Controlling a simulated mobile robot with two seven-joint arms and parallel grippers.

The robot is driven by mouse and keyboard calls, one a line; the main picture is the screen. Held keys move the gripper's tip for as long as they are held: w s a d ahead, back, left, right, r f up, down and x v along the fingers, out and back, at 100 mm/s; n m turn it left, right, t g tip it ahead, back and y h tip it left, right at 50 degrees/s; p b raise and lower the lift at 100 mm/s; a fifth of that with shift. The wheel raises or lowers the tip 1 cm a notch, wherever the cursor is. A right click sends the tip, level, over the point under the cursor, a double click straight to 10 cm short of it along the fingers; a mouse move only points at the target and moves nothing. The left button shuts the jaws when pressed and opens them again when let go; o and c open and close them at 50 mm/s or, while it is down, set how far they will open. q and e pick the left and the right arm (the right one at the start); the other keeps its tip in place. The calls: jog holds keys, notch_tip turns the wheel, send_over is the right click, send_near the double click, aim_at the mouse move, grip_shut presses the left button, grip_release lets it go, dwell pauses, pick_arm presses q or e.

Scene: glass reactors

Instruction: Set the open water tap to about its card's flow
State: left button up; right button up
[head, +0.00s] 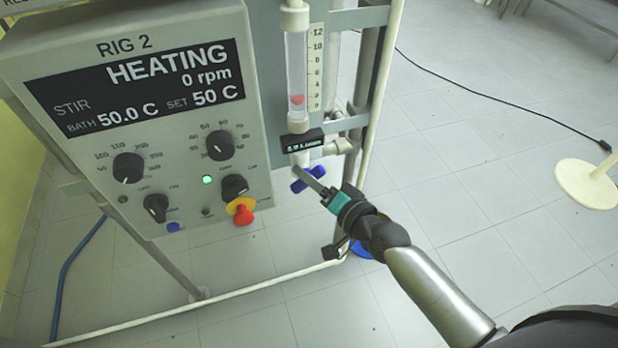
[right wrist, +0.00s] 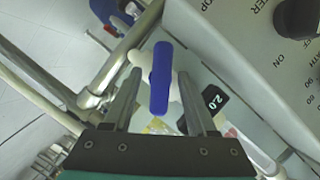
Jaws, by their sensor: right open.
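The blue tap handle (head: 308,178) sits below a clear flow tube (head: 296,65) on the rig's right post. A red float (head: 297,99) rests low in the tube, near the lower marks of its scale. A black card (head: 301,141) is under the tube; in the right wrist view the card (right wrist: 212,98) reads 2.0. My right gripper (head: 312,181) is at the tap. In the right wrist view my right gripper (right wrist: 160,100) is open, its fingers on either side of the blue handle (right wrist: 160,78), with visible gaps. My left gripper is out of view.
The RIG 2 panel (head: 150,40) with knobs and a red stop button (head: 243,216) stands just left of the tap. Pale frame tubes (head: 378,85) run beside and below it. A black cable (head: 480,97) and a round cream base (head: 587,184) lie on the open floor at right.

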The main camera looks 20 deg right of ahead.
jog(key=shift+w+a, duration=0.1)
jog(key=shift+w, duration=0.15)
jog(key=shift+c, duration=0.4)
grip_shut()
